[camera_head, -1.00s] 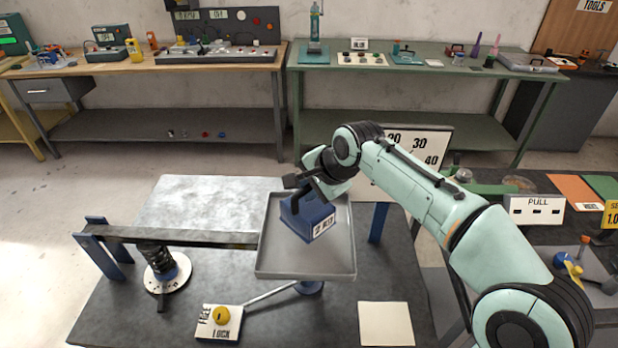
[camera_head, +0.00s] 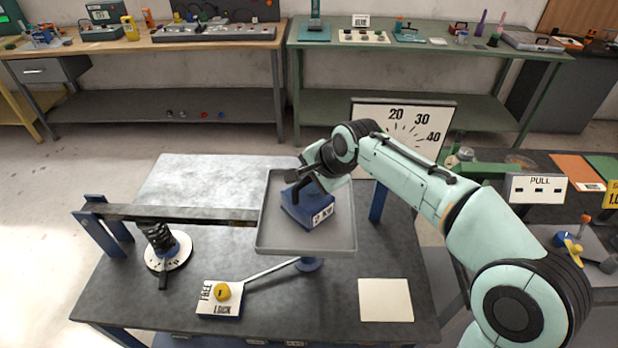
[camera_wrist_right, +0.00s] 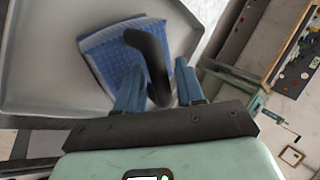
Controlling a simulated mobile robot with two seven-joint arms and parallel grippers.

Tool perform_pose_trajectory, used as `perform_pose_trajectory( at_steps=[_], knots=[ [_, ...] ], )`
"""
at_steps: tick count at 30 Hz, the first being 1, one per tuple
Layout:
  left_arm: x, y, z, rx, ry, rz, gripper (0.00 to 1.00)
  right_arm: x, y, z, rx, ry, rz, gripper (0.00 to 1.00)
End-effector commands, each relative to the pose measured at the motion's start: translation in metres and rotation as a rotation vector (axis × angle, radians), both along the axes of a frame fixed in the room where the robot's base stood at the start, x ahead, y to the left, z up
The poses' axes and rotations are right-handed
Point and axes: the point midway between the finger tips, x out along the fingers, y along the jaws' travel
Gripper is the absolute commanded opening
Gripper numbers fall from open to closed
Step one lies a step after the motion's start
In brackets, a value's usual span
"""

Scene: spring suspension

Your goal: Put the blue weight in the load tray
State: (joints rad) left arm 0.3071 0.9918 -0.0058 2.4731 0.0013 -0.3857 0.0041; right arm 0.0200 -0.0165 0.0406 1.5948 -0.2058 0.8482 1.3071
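The blue weight (camera_head: 305,207), marked 2 KG, sits inside the grey load tray (camera_head: 267,240), toward its back middle and turned at an angle. My right gripper (camera_head: 301,185) is at the top of the weight. In the right wrist view, the weight's dark handle (camera_wrist_right: 152,60) stands between the two blue fingers (camera_wrist_right: 160,88), with narrow gaps on both sides, so the gripper looks open around it. The weight's blue textured body (camera_wrist_right: 103,55) shows beyond the fingers, over the tray floor (camera_wrist_right: 45,60). My left gripper is out of view.
A beam (camera_head: 180,212) runs left from the tray past a coil spring (camera_head: 160,237). A FREE/LOCK block with a yellow knob (camera_head: 222,291) stands in front. A dial board (camera_head: 440,115) stands behind my arm. A pale square (camera_head: 386,300) lies at front right.

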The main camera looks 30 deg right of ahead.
Motion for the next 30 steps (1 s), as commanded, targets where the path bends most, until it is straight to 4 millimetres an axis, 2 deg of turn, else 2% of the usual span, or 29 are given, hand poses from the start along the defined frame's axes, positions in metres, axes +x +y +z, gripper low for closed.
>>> perform_pose_trajectory(
  at_steps=[11,14,24,30],
  knots=[
    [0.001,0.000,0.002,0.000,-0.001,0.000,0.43,-0.002,-0.001,0.006,-0.001,-0.001,-0.001,0.49],
    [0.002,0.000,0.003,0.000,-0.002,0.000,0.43,-0.009,-0.002,0.018,0.000,-0.004,-0.001,0.49],
    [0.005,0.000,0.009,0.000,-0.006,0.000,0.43,-0.048,-0.011,0.078,0.000,-0.004,-0.002,0.49],
    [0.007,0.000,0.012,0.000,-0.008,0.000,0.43,-0.062,-0.014,0.098,-0.001,-0.001,-0.001,0.49]
  ],
)
